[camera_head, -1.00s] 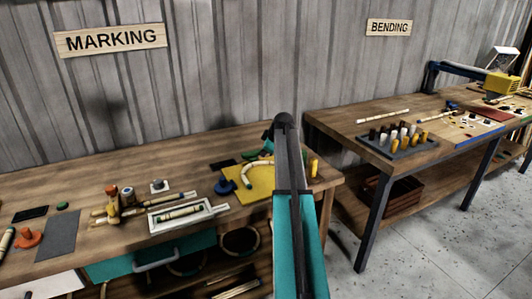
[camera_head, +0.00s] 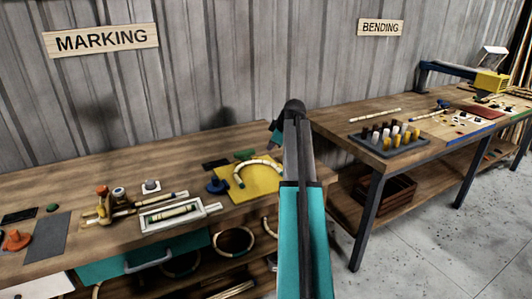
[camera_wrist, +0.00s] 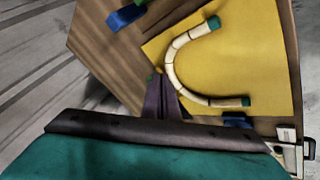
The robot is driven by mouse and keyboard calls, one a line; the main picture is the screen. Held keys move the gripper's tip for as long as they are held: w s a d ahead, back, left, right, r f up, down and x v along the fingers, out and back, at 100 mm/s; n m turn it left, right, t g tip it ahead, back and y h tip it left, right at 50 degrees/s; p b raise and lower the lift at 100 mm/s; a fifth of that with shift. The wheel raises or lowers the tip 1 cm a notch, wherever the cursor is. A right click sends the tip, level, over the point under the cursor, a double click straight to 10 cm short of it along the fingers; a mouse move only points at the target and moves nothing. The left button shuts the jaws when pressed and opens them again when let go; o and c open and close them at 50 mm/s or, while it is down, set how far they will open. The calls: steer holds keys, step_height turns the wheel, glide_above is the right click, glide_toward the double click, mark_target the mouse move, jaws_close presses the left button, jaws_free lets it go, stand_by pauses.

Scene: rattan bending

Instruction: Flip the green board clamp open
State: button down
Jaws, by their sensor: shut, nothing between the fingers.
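A green piece (camera_head: 244,154), which looks like the green board clamp, sits at the back edge of the yellow board (camera_head: 262,190) on the marking bench. In the wrist view a small green bit (camera_wrist: 150,77) shows at the board's edge, right by my fingertips; whether it is the same clamp, and its pose, I cannot tell. My gripper (camera_wrist: 160,82) is shut and empty, low over the board edge. Whether it touches anything is unclear. In the head view my arm hides most of it. A curved cane piece (camera_wrist: 174,55) with green ends lies on the board.
A blue piece (camera_head: 217,185) stands at the board's left, with a dark flat block (camera_head: 215,163) behind it. A white tray (camera_head: 205,212) holding a cane lies further left. The bending bench (camera_head: 440,140) stands to the right, with a dark peg block in front.

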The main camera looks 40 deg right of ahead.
steer(key=shift+s+d+r, duration=0.15)
steer(key=shift+s+r, duration=0.2)
steer(key=shift+r, duration=0.15)
steer(key=shift+s+d+r, duration=0.15)
steer(key=shift+s+r, duration=0.2)
steer(key=shift+r, duration=0.15)
steer(key=shift+r, duration=0.1)
